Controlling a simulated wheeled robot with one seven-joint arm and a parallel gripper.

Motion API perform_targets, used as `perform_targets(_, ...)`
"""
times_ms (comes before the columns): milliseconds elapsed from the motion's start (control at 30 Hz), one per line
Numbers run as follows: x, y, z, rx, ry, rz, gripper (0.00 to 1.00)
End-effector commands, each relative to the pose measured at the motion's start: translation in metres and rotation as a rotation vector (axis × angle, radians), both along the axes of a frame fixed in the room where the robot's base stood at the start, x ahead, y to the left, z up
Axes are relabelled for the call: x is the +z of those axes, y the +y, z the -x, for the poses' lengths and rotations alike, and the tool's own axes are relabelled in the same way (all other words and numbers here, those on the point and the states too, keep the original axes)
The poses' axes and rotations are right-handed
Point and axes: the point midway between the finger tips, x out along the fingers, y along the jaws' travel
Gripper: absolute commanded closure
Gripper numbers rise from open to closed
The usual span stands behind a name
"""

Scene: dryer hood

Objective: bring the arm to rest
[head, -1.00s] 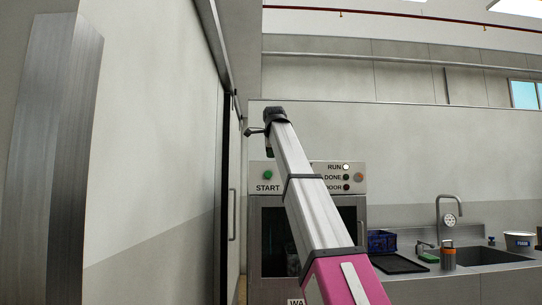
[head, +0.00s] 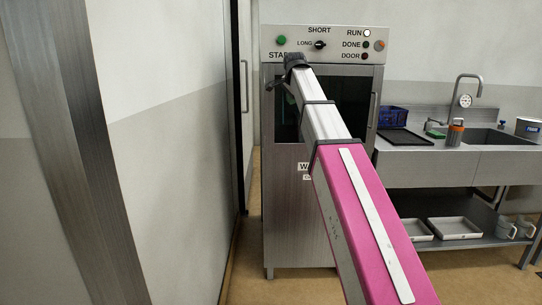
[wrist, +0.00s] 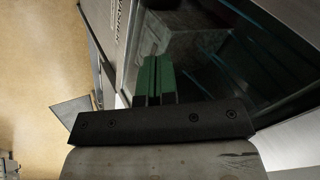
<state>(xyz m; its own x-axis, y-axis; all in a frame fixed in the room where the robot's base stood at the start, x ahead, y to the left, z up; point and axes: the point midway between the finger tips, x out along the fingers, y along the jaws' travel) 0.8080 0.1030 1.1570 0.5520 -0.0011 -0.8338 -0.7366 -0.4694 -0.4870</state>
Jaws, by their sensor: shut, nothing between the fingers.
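My arm reaches forward and up from the lower right in the head view, with a pink link and grey-white links. My gripper (head: 271,87) is small at its far end, in front of the upper left of the steel machine (head: 298,215). In the wrist view the green fingers of my gripper (wrist: 155,80) are together with nothing between them. They show against the machine's dark glass window (wrist: 205,50). I cannot tell how far they are from the glass.
The machine's panel has a green start button (head: 281,41), a black knob (head: 320,45) and a lit RUN lamp (head: 367,33). A pale wall (head: 170,120) stands close on the left. A sink counter (head: 430,160) with a blue crate (head: 393,117) is on the right.

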Motion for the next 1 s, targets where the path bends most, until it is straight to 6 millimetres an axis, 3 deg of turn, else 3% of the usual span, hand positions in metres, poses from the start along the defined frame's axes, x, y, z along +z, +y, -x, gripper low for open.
perform_targets(33, -0.03, -0.005, 0.007, 0.026, 0.021, 0.02, 1.0)
perform_targets(100, -0.065, -0.011, 0.011, 0.067, 0.048, 0.049, 1.0)
perform_targets(500, -0.25, -0.041, 0.06, 0.319, 0.199, 0.186, 1.0)
perform_targets(767, -0.356, -0.06, 0.113, 0.494, 0.292, 0.249, 1.0)
perform_targets(1000, -0.441, -0.076, 0.173, 0.66, 0.374, 0.29, 1.0)
